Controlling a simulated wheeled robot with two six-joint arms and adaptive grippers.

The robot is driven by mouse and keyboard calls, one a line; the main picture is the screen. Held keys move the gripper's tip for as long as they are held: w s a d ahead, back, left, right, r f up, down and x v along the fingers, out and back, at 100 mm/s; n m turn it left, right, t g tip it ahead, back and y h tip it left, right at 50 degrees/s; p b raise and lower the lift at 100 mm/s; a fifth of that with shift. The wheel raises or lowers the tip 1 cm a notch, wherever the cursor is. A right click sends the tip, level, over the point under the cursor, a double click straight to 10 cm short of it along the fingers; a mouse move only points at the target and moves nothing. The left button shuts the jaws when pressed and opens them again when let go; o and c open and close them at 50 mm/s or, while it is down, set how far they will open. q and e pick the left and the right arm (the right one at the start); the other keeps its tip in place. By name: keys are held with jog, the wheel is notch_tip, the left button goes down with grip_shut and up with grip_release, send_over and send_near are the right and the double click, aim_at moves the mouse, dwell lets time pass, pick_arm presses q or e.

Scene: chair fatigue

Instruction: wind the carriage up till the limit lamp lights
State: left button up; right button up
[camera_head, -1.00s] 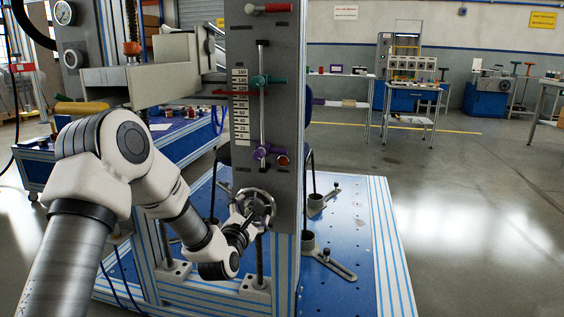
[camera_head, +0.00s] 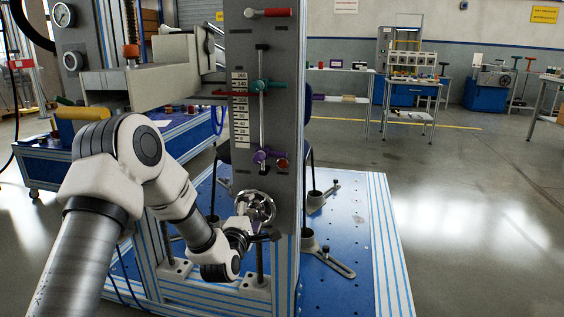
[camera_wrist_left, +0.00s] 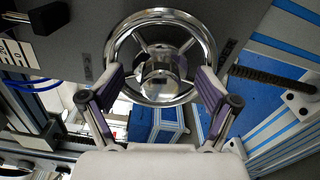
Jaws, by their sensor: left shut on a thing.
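A chrome handwheel (camera_head: 257,207) sits low on the front of the grey column (camera_head: 267,120). In the left wrist view the handwheel (camera_wrist_left: 158,58) is close up, with its hub and spokes clear. A red pointer (camera_head: 233,94) lies on the upper part of the white scale (camera_head: 240,115). My right gripper is out of view.
A slotted rod carries a teal clamp (camera_head: 262,85) and a purple knob (camera_head: 261,157). A red handle (camera_head: 270,12) is at the column's top. The blue perforated base (camera_head: 350,220) has metal feet on it. Benches stand behind; the floor at right is clear.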

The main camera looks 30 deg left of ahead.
pick_arm(q)
jog(key=m, duration=0.2)
jog(key=r+m+p, duration=0.1)
jog(key=shift+w+m, duration=0.1)
jog(key=shift+m, duration=0.3)
jog(key=shift+f+m, duration=0.1)
jog(key=shift+m, duration=0.3)
jog(key=shift+c, duration=0.2)
jog(key=m+p, duration=0.2)
jog(key=m, duration=0.1)
jog(key=shift+r+m+p, duration=0.3)
jog(key=shift+p, duration=0.05)
jog(key=shift+f+m+p, duration=0.1)
jog(key=shift+m+p, duration=0.25)
jog(key=shift+m, duration=0.45)
jog(key=shift+f+m, duration=0.2)
jog(key=shift+m, duration=0.2)
jog(key=o, duration=0.6)
jog(key=shift+w+f, duration=0.1)
jog(key=shift+w, duration=0.05)
jog(key=shift+c, duration=0.3)
